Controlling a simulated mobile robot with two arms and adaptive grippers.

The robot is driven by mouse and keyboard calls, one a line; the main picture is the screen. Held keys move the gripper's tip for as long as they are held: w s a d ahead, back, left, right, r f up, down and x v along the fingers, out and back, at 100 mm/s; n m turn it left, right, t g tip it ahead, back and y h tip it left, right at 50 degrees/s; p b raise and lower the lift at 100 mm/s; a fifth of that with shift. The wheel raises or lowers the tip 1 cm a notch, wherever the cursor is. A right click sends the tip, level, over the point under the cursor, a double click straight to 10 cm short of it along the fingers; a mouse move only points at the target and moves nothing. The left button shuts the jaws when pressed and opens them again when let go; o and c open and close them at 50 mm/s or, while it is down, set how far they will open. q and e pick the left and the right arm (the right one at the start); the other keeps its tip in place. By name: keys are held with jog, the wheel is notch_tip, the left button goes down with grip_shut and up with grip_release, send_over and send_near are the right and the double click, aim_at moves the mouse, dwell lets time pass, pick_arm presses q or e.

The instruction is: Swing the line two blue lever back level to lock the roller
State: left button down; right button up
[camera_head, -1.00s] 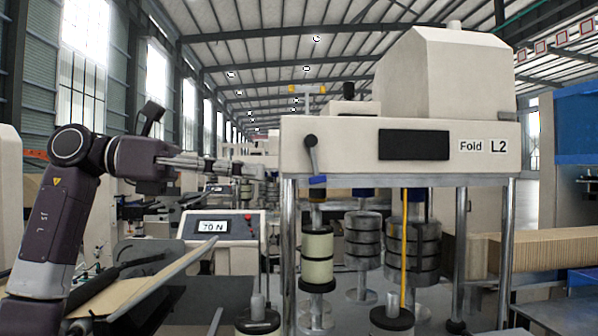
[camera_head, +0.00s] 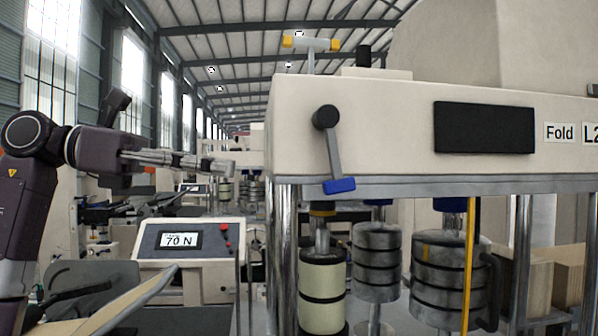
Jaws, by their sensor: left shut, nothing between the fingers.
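The lever (camera_head: 333,150) is on the front face of the cream machine housing (camera_head: 390,135) labelled Fold L2. It hangs down from a dark round pivot (camera_head: 325,117), tilted slightly, with its blue grip (camera_head: 340,186) at the lower end. My left gripper (camera_head: 232,166) is shut and empty, pointing right, in the picture left of the lever and apart from it. A pale roller (camera_head: 321,290) with dark bands stands upright under the housing. My right gripper is not in view.
A console (camera_head: 190,250) showing 70 N stands at lower left, below my left arm. Grey banded rollers (camera_head: 377,262) and a yellow strip (camera_head: 470,265) are under the housing. A metal post (camera_head: 285,240) stands at its left corner. Open air lies between gripper and lever.

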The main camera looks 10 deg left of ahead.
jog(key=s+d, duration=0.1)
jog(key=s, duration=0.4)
pick_arm(q)
jog(key=p, duration=0.1)
send_near(333, 173)
jog(key=p+x, duration=0.3)
jog(key=x, duration=0.3)
jog(key=shift+w+d, duration=0.25)
jog(key=shift+d, duration=0.1)
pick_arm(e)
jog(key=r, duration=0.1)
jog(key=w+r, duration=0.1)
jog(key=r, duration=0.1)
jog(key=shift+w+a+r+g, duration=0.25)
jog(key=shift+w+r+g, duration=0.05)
